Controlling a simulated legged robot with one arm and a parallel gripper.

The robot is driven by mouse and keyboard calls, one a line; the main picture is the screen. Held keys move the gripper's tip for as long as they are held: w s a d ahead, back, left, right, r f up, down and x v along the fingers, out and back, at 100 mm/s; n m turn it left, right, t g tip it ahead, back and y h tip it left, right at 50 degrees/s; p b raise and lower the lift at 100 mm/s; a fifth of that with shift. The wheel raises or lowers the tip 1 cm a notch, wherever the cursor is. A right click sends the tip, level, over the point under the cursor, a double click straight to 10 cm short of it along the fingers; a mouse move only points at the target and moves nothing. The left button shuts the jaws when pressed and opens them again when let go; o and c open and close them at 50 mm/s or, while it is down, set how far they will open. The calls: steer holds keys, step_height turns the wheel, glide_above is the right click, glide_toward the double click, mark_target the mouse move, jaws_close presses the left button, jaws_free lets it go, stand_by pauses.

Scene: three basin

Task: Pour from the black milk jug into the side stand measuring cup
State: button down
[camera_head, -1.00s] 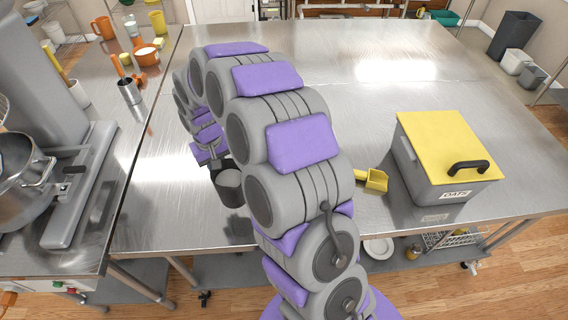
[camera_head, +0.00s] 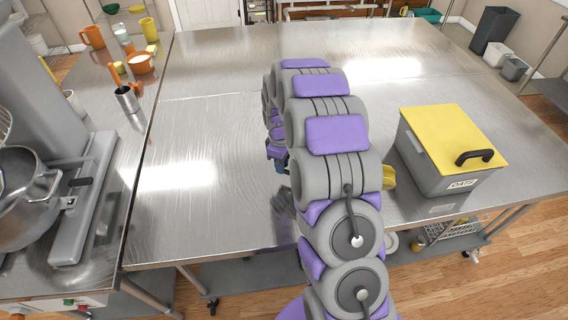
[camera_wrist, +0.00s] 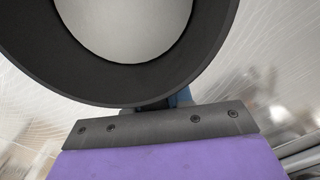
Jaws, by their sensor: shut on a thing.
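The black milk jug (camera_wrist: 215,50) fills the top of the wrist view. Its thick dark rim surrounds a pale, whitish inside. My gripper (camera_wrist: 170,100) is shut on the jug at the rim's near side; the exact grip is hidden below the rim. In the head view my gripper (camera_head: 281,163) is over the left-middle of the steel table, and the jug (camera_head: 284,200) is mostly hidden behind my arm. A clear container (camera_head: 121,34) on the left side counter may be the measuring cup; it is too small to be sure.
An orange mug (camera_head: 93,37), a yellow cup (camera_head: 149,29), an orange pot (camera_head: 141,63) and a utensil holder (camera_head: 128,99) stand on the left counter. A grey OATS bin (camera_head: 440,179) with yellow lid is at right, a yellow scoop (camera_head: 389,177) beside it. The table's left half is clear.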

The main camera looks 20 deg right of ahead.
steer(key=shift+d+f+n, duration=0.2)
steer(key=shift+n, duration=0.1)
steer(key=shift+a, duration=0.1)
steer(key=shift+p, duration=0.35)
steer(key=shift+s+d+r+t+y+p, duration=0.1)
steer(key=shift+d+r+t+y+p, duration=0.1)
steer(key=shift+r, duration=0.75)
steer(key=shift+s+d+r+t+y+p, duration=0.1)
steer(key=shift+d+r+y+p, duration=0.1)
steer(key=shift+r, duration=0.75)
steer(key=shift+w, duration=0.1)
steer(key=shift+d+r+t+y, duration=0.1)
steer(key=shift+r+t+y, duration=0.2)
steer(key=shift+r, duration=1.2)
steer(key=shift+r, duration=0.1)
